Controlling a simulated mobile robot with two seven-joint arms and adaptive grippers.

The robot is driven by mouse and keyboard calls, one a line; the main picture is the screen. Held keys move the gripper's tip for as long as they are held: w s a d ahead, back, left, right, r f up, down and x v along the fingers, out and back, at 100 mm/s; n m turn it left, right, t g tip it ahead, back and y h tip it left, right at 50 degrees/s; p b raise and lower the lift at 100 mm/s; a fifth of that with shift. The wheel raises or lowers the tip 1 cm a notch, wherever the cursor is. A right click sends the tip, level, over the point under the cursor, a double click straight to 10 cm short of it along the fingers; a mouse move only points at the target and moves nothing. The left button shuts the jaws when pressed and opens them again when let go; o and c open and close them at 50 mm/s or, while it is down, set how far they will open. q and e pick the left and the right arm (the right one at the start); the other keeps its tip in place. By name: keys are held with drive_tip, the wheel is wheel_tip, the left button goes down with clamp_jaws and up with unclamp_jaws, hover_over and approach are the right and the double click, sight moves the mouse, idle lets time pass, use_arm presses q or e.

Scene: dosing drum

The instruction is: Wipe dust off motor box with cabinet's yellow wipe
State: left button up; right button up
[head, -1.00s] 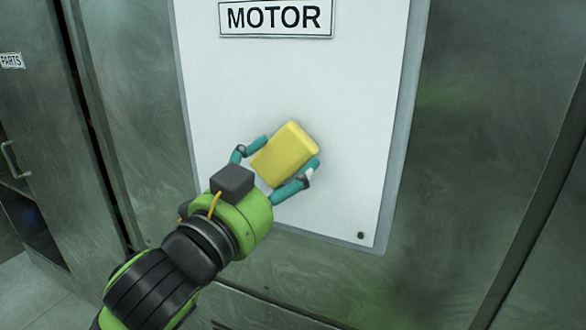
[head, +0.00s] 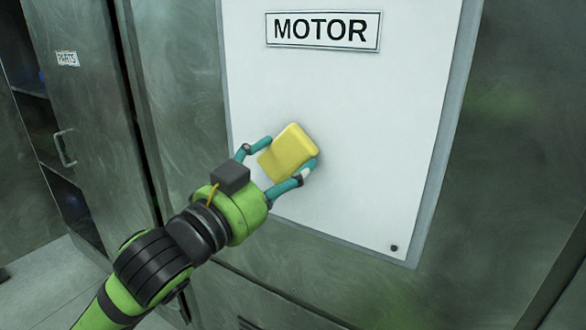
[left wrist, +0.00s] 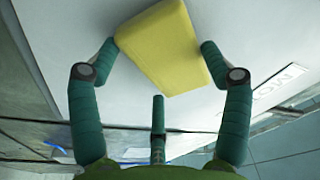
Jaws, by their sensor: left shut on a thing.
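The yellow wipe (head: 291,151) is a thick block held between the teal fingers of my left gripper (head: 284,160). It also shows in the left wrist view (left wrist: 165,48), with a finger on each side. The white motor box front (head: 350,110) is upright behind the wipe and carries a MOTOR label (head: 322,31). The wipe is at or close to the white face; I cannot tell if it touches. A small dark spot (head: 394,248) is near the panel's lower right corner. No clear dust patch shows on the visible face. My right gripper is not in view.
A grey metal cabinet with a PARTS label (head: 67,59) and a handle (head: 65,148) stands at the left, with a dark open gap beside its door. Grey metal walls surround the panel. Floor (head: 50,285) shows at lower left.

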use_arm(q)
drive_tip(key=shift+w+a, duration=0.35)
drive_tip(key=shift+a, duration=0.15)
drive_tip(key=shift+s+d+r+p+v, duration=0.1)
drive_tip(key=shift+p+v, duration=0.1)
drive_tip(key=shift+v, duration=0.75)
drive_tip(key=shift+s+d+r+p+v, duration=0.1)
drive_tip(key=shift+r+p+v, duration=0.1)
drive_tip(key=shift+v, duration=0.75)
drive_tip(key=shift+s+d+r+p+v, duration=0.1)
drive_tip(key=shift+p+v, duration=0.1)
drive_tip(key=shift+v, duration=0.75)
drive_tip(key=shift+f, duration=0.1)
drive_tip(key=p+v, duration=0.3)
drive_tip(key=p, duration=0.4)
drive_tip(key=shift+s, duration=0.15)
drive_tip(key=shift+d, duration=0.1)
